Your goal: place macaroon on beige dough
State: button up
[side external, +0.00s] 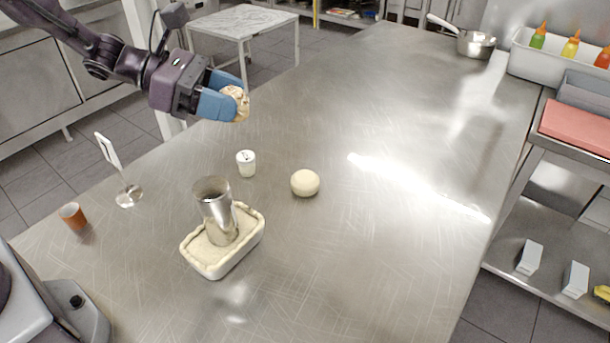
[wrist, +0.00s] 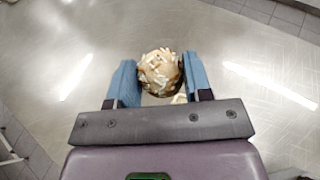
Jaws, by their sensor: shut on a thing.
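My gripper (side external: 222,100) has blue fingers and is shut on the macaroon (side external: 236,103), a round light-brown ball with pale flakes. It holds the macaroon in the air above the table's far left part. In the wrist view the macaroon (wrist: 160,72) sits between the two blue fingertips of my gripper (wrist: 159,80). The beige dough (side external: 305,183) is a smooth round ball on the steel table, in front of and to the right of my gripper in the side view. I cannot make out the dough clearly in the wrist view.
A dough-lined dish (side external: 247,243) holds an upright metal cup (side external: 215,205) left of the dough ball. A small white jar (side external: 246,163), a card stand (side external: 128,195) and an orange-brown cup (side external: 73,216) stand at left. The table (side external: 390,240) right of the dough is clear.

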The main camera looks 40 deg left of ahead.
jog(key=shift+w+a+r+n+t+y, duration=0.25)
jog(key=shift+w+r+n+t+y, duration=0.1)
jog(key=shift+w+n+t, duration=0.15)
jog(key=shift+w+a+r+n+t+y, duration=0.25)
jog(key=shift+w+r+n+t+y, duration=0.15)
jog(key=shift+n+t, duration=0.1)
notch_tip(320, 180, down, 11)
send_over(301, 177)
notch_tip(301, 177, down, 10)
jog(key=shift+r, duration=0.1)
jog(key=shift+f, duration=1.75)
jog(key=o, duration=0.9)
jog(key=shift+f, duration=0.1)
